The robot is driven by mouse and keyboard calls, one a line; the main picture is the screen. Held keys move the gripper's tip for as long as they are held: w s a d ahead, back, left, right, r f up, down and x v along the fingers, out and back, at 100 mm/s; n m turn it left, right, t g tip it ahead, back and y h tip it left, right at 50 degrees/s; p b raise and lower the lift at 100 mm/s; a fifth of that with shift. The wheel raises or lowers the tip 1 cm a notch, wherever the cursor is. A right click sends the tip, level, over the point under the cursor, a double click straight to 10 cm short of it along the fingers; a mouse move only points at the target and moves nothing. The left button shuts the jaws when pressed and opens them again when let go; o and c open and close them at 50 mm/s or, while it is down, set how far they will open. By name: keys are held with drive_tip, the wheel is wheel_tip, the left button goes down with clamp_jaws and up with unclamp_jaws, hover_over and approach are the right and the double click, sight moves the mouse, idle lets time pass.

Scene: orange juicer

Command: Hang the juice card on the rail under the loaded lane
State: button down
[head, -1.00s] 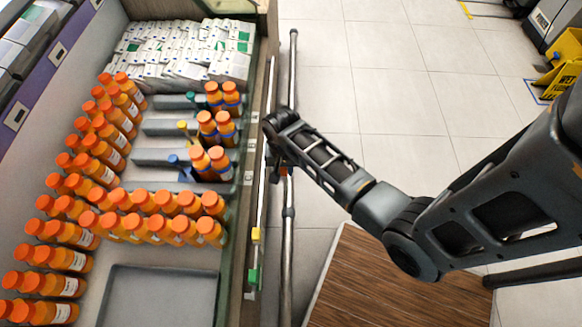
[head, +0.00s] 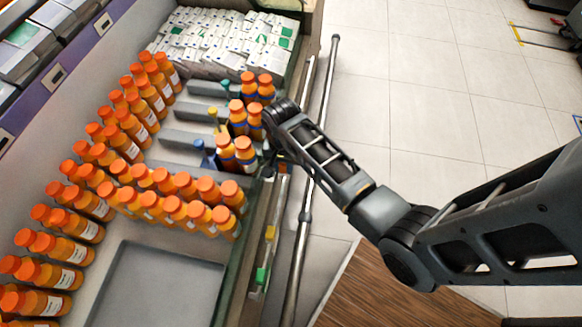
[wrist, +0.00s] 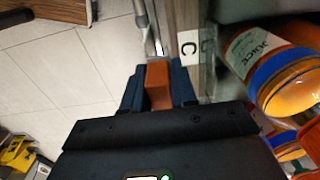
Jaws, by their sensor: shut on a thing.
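My gripper (wrist: 157,88) is shut on the orange juice card (wrist: 158,76), held between its dark blue fingers beside the shelf's front edge in the wrist view. In the head view my wrist hides the card and fingers. The front rail (head: 279,205) runs along the shelf edge; I cannot tell whether the card touches it. Blue-banded orange bottles stand in lanes with a green pusher (head: 225,88), a yellow pusher (head: 213,116) and a blue pusher (head: 203,152). A juice bottle (wrist: 262,58) is close right of my gripper, near a white "C" label (wrist: 189,48).
A yellow card (head: 270,233) and a green card (head: 262,275) are on the shelf front, nearer the bottom of the head view. A metal guard rail (head: 318,145) runs alongside. White cartons (head: 225,40) fill the far end. Open floor (head: 430,110) lies right.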

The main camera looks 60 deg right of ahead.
drive_tip(key=shift+s+f+b, duration=0.1)
drive_tip(key=shift+f+b, duration=1.4)
drive_tip(key=shift+f, duration=1.2)
drive_tip(key=c, duration=0.8)
unclamp_jaws()
drive_tip(key=shift+r, duration=0.1)
drive_tip(key=shift+r, duration=0.3)
wheel_tip(320, 180, up, 7)
drive_tip(key=shift+s+r+p, duration=0.1)
drive_tip(key=shift+p, duration=0.2)
